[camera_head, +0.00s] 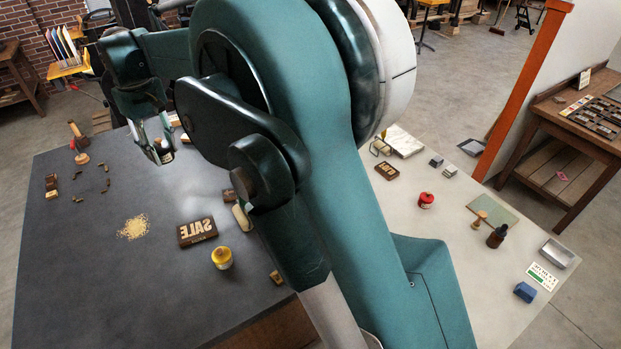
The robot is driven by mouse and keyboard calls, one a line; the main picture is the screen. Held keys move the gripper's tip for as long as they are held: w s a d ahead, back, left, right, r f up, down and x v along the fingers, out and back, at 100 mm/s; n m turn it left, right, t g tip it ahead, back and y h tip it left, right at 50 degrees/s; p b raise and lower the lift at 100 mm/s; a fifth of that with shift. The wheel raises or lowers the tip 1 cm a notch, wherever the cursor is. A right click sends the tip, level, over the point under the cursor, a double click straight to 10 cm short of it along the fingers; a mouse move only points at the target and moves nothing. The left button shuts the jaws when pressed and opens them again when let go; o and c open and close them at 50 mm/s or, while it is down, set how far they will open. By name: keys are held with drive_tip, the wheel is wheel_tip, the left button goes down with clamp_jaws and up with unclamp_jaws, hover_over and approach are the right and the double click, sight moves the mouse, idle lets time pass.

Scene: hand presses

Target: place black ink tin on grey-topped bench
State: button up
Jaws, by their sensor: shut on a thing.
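My gripper (153,143) is at the upper left, above the far part of the bench with the dark grey top (90,260). It is shut on a small dark tin with a pale band, the black ink tin (163,157), mostly covered by the fingers. The tin appears roughly upright. Whether it touches the top cannot be told from this view.
The lower left is clear. A pale-topped bench (480,290) at right holds a red tin (426,200) and a dark bottle (497,236).

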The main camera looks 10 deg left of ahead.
drive_tip(key=w+d+m+b, duration=0.1)
drive_tip(key=w+d+m, duration=0.2)
drive_tip(key=w+d, duration=0.7)
drive_tip(key=w+d+m+b, duration=0.1)
drive_tip(key=w+d+m, duration=0.1)
drive_tip(key=w+d, duration=0.8)
drive_tip(key=w+d+m, duration=0.3)
drive_tip(key=w+d, duration=0.2)
drive_tip(key=d, duration=1)
drive_tip(key=w+d+m+b, duration=0.1)
drive_tip(key=w+d+m, duration=0.2)
drive_tip(key=d, duration=1.6)
drive_tip(key=w+d+m+b, duration=0.2)
drive_tip(key=w+d+m, duration=0.2)
drive_tip(key=d, duration=1.4)
wheel_tip(320, 180, down, 28)
drive_tip(key=shift+a, duration=0.2)
drive_tip(key=shift+f, duration=0.1)
drive_tip(key=shift+f, duration=3)
